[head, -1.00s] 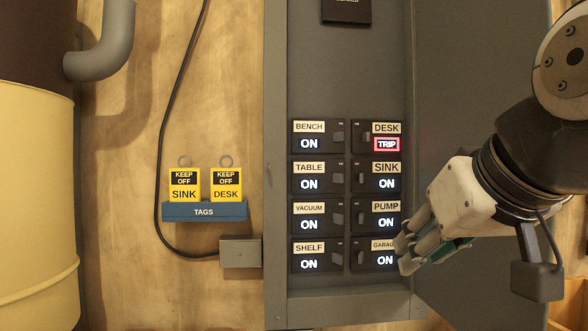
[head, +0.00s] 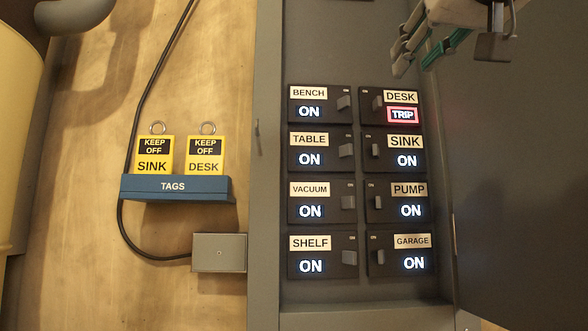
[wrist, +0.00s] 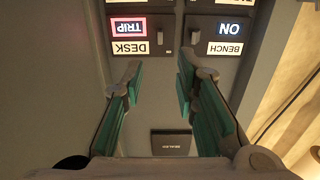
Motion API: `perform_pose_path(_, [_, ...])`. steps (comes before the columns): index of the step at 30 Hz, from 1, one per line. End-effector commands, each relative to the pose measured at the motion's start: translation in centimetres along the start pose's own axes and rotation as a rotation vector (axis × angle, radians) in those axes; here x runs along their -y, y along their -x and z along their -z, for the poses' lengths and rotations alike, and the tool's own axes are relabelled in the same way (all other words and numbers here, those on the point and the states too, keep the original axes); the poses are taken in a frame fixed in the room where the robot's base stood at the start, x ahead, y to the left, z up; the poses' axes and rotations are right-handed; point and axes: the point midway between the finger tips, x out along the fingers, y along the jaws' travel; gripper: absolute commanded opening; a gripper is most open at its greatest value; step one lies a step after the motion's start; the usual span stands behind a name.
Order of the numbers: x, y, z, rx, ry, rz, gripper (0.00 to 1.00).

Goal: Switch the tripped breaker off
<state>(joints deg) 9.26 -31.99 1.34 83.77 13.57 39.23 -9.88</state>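The DESK breaker (head: 373,93) is at the top of the right column and shows a red-framed TRIP display; its small dark lever (head: 378,104) is on its left side. In the wrist view, which is upside down, the DESK breaker (wrist: 154,48) is at the upper left, its lever beside the TRIP display. My gripper (head: 418,65) is above and right of the DESK breaker in the head view, apart from it. In the wrist view my gripper (wrist: 159,68) is open and empty, with teal-padded fingers spread and the DESK lever showing beyond the gap.
The other breakers, such as BENCH (head: 325,93) and SINK (head: 374,138), show ON. The open panel door (head: 510,190) stands at the right. A blue tag holder (head: 215,190) carries yellow SINK (head: 153,154) and DESK (head: 205,154) tags.

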Motion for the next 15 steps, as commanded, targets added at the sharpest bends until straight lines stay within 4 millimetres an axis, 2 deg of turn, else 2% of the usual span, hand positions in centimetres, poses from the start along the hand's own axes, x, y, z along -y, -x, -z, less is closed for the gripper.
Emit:
perform_pose_path(5, [0.0, -0.9, 0.2, -0.006, 0.001, 0.0, 0.28])
perform_pose_path(8, [0.0, -2.4, 0.1, -0.004, 0.001, -0.001, 0.28])
perform_pose_path(15, [-0.1, -7.1, 0.1, -0.003, 0.001, -0.001, 0.28])
